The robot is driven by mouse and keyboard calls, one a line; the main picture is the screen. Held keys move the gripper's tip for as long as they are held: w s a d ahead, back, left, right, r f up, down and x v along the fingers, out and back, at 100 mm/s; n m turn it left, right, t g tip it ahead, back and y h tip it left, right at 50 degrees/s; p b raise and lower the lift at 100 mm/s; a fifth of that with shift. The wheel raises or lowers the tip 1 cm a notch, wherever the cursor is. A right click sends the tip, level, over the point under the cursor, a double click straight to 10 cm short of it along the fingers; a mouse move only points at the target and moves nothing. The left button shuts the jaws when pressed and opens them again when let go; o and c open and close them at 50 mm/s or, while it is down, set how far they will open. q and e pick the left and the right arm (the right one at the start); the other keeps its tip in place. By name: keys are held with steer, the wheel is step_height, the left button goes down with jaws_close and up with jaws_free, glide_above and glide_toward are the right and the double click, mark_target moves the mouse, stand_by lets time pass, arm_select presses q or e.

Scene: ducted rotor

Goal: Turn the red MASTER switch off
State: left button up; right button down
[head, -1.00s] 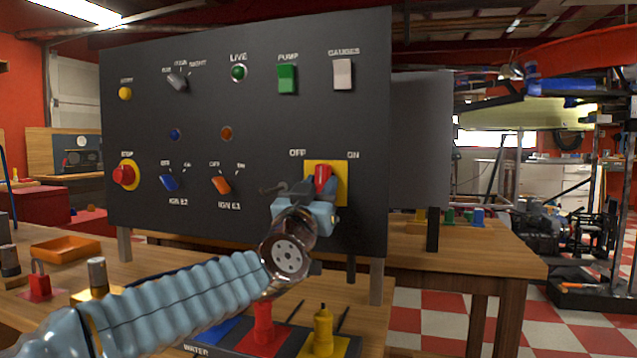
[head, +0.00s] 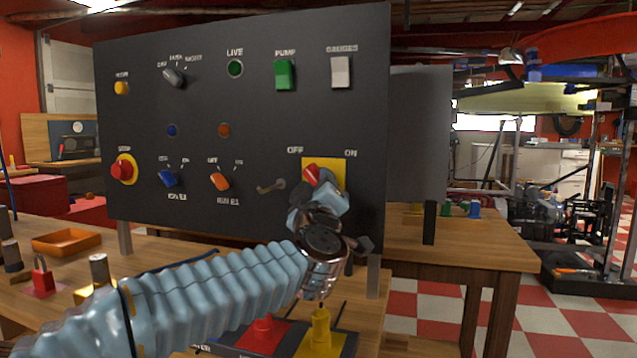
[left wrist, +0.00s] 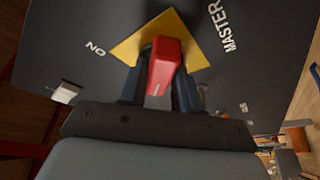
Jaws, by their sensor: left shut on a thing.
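The red MASTER switch (head: 311,174) sits on a yellow plate (head: 338,166) at the lower right of the dark panel. In the head view its handle leans left, towards the OFF label. My left gripper (head: 318,190) is shut on the handle and tilted with it. In the left wrist view the red handle (left wrist: 163,65) stands between the two fingers of the gripper (left wrist: 160,88), in front of the yellow plate (left wrist: 125,48). The fingers hide part of the switch in the head view. My right gripper is in neither view.
The panel (head: 200,120) also carries a blue IGN knob (head: 168,178), an orange IGN knob (head: 219,181), a red STOP button (head: 123,169), a green PUMP switch (head: 285,75) and the LIVE lamp (head: 235,69). A yellow-based post (head: 320,328) stands below my left arm.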

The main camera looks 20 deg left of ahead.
arm_select(q)
steer(key=shift+r+n, duration=0.1)
steer(key=shift+n, duration=0.3)
steer(key=o, duration=1)
steer(key=shift+c, duration=0.2)
steer(key=b+v, duration=0.2)
steer(key=v, duration=1.2)
